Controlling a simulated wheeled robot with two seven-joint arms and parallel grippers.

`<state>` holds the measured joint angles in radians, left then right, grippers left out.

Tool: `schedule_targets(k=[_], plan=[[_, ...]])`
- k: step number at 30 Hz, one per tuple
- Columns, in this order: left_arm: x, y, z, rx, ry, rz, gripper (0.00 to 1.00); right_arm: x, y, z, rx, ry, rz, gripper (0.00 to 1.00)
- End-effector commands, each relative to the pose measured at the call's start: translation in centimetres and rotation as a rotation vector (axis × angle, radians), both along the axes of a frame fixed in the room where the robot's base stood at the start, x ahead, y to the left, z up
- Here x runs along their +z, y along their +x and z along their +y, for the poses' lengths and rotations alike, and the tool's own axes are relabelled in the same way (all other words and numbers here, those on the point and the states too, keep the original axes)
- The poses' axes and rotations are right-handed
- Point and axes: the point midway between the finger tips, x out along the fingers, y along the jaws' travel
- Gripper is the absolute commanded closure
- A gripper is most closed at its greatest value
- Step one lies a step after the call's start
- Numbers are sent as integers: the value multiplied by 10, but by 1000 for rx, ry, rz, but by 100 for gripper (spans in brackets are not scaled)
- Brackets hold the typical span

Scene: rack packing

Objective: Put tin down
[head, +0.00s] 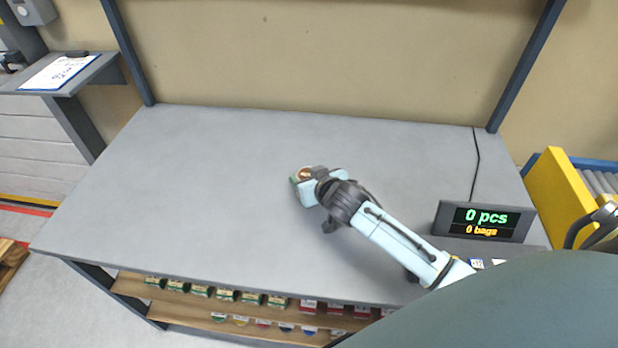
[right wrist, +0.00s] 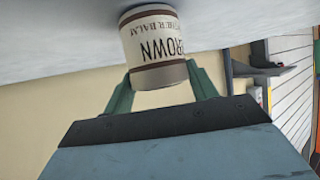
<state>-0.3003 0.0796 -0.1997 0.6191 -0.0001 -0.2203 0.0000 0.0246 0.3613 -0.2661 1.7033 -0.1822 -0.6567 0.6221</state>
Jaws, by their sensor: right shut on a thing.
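The tin (right wrist: 155,45) is a small white round tin with brown bands and dark lettering that reads "BROWN" in part. In the right wrist view it is between the two green fingers of my right gripper (right wrist: 160,90), which is shut on it. In the head view the tin (head: 304,174) shows only in part, with a brownish top, at the end of my right gripper (head: 300,181) over the middle of the grey table (head: 210,190). In the right wrist view the tin's far end is close to the grey surface; I cannot tell whether it touches. My left gripper is not in view.
A counter display (head: 485,221) reading "0 pcs, 0 bags" stands at the table's right. Shelves with several small boxes (head: 225,295) are below the front edge. The table's left and back are clear.

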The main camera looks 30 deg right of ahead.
Motion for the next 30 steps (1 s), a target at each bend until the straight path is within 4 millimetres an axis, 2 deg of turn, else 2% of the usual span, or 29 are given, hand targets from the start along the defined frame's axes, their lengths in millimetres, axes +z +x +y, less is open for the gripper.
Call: schedule_targets(k=[10,11,15,26,30], plan=[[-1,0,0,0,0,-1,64,-3,1,0,0,1,-3,68],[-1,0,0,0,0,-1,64,-2,1,0,0,0,-3,39],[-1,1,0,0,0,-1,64,-2,0,0,0,0,-2,21],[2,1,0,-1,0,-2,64,3,0,0,0,0,-2,21],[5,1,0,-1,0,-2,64,10,-16,1,0,1,-1,21]])
